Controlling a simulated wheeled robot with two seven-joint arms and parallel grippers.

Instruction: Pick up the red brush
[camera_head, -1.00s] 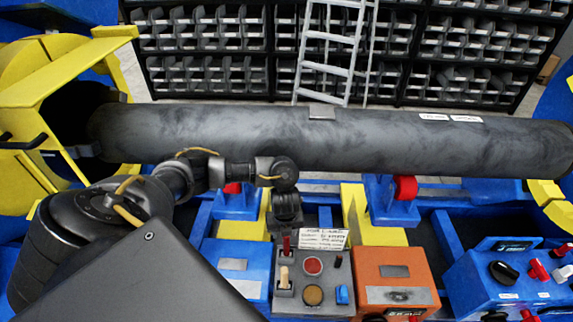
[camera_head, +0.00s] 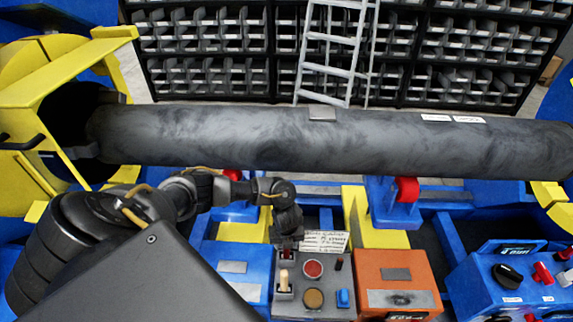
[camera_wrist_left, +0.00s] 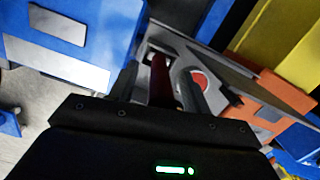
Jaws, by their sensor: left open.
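The red brush (camera_head: 287,254) stands in the left rear part of the grey tray (camera_head: 328,308), mostly hidden by my gripper in the head view. My left gripper (camera_head: 287,245) is directly above it, pointing down. In the left wrist view, the dark red brush (camera_wrist_left: 160,82) shows between the two fingers of the left gripper (camera_wrist_left: 158,88). The fingers are open on either side of it; I cannot tell whether they touch it. My right gripper is not in view.
The tray also holds a tan-handled tool (camera_head: 284,279), a red disc (camera_head: 313,268), a brown disc (camera_head: 313,298) and a blue piece (camera_head: 344,298). An orange box (camera_head: 397,273) is to the right, a blue box (camera_head: 235,268) to the left. A large dark pipe (camera_head: 330,140) lies behind.

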